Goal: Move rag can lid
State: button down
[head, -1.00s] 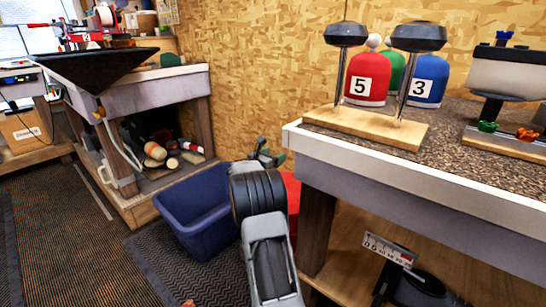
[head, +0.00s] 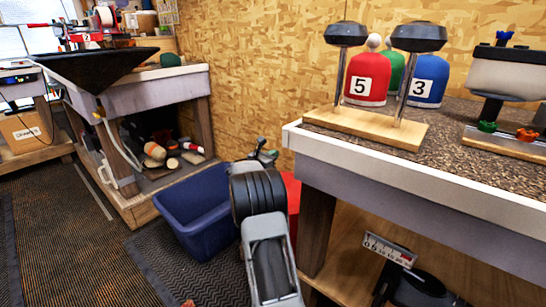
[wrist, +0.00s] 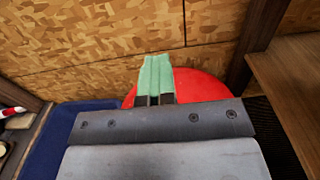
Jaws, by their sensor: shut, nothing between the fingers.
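The red rag can (head: 292,192) stands on the floor between the blue bin and the workbench, mostly hidden behind my arm in the head view. In the wrist view its round red top (wrist: 206,88) shows beyond my wrist. I cannot tell whether the lid is seated on it. My gripper (head: 267,154) is above the can area, close to the wood-chip wall. In the wrist view its green-padded fingers (wrist: 156,74) are together and empty, in front of the red top. Whether they touch it is unclear.
A blue bin (head: 190,222) stands just left of my arm; it also shows in the wrist view (wrist: 50,150). The white-edged workbench (head: 400,180) is close on the right, with numbered club covers (head: 367,80) on top. Open floor (head: 70,240) lies at left.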

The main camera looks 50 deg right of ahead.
jog(key=c, duration=1.8)
grip_release()
jog(key=o, duration=1.8)
jog(key=s+a+p, duration=0.1)
jog(key=a+p, duration=0.3)
jog(key=a, duration=0.9)
jog(key=shift+a, duration=0.4)
